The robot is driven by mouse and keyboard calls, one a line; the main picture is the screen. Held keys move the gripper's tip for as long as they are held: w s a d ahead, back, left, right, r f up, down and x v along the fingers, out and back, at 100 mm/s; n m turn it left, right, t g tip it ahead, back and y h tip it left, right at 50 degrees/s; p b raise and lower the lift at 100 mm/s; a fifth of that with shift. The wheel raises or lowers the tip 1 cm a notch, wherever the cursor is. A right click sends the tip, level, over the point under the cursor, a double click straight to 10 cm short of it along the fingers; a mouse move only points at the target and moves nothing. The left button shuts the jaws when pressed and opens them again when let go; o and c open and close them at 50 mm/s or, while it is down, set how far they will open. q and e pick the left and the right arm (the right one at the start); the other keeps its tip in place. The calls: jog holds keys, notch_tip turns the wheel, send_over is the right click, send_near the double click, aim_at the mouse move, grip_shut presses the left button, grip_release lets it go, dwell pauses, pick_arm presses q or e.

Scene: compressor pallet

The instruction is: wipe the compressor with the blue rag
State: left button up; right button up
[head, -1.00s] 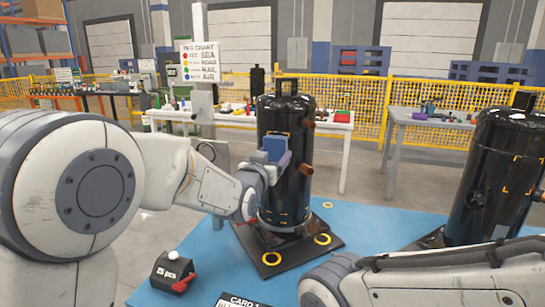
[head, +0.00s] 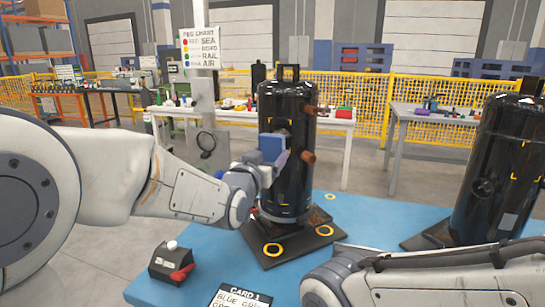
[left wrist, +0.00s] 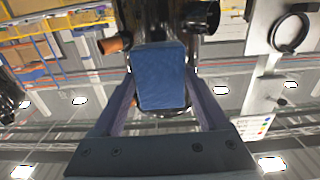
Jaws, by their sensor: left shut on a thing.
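The black compressor (head: 294,110) stands upright on a dark square base (head: 291,243) on the blue pallet, with copper-coloured stubs on its right side. My left gripper (head: 272,160) is at the compressor's left front side. It is shut on the blue rag (head: 270,146), which shows as a folded blue block against or very near the black surface. In the left wrist view the rag (left wrist: 161,76) sits between the two fingers and hides part of the compressor behind it. My right arm crosses the lower right of the head view; its gripper is not seen.
A second black compressor (head: 497,170) stands at the right. A dark box with a red lever (head: 172,265) and a card (head: 240,297) lie on the blue pallet (head: 205,262) in front. Tables and a yellow fence (head: 385,95) are behind.

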pick_arm(q)
jog(key=shift+s+a, duration=0.2)
jog(key=shift+s, duration=0.3)
jog(key=shift+s, duration=0.1)
jog(key=shift+s+a+b, duration=0.25)
jog(key=shift+s+b, duration=0.3)
jog(key=shift+s, duration=0.15)
jog(key=shift+s+a, duration=0.2)
jog(key=shift+s, duration=0.45)
jog(key=shift+w, duration=0.15)
jog(key=shift+x, duration=2.75)
jog(key=shift+w+d, duration=0.15)
jog(key=shift+w, duration=0.3)
jog(key=shift+x, duration=1)
